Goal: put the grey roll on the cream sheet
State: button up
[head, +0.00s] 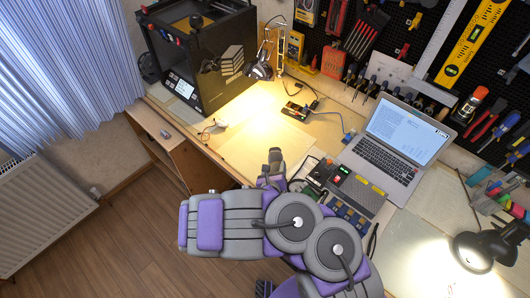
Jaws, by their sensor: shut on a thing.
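The cream sheet (251,152) lies flat on the wooden desk, below the lit lamp, and my arm covers part of its near edge. My gripper (275,158) is over the sheet's near right part, seen small and from behind. It is shut on the grey roll, which I cannot clearly tell apart from the grey gripper parts. I cannot tell whether the roll touches the sheet.
A black 3D printer (205,55) stands left of the sheet. A desk lamp (262,68) stands behind it. A laptop (392,145) and an electronics box (341,171) are to the right. A small board (295,110) lies behind the sheet.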

jog(key=b, duration=0.5)
send_over(266, 156)
jog(key=s, duration=0.1)
jog(key=shift+s+d+f, duration=0.2)
jog(key=shift+d+f, duration=0.2)
jog(key=shift+f, duration=0.2)
jog(key=shift+w+a, duration=0.45)
jog(key=shift+w, duration=0.1)
jog(key=shift+a+f+b, duration=0.1)
jog(key=shift+f+b, duration=0.2)
jog(key=shift+b, duration=0.1)
jog(key=f+b, duration=0.1)
jog(key=f, duration=0.2)
jog(key=shift+d, duration=0.2)
jog(key=shift+r, duration=0.1)
jog(key=o, duration=1.3)
jog(key=shift+c, duration=0.2)
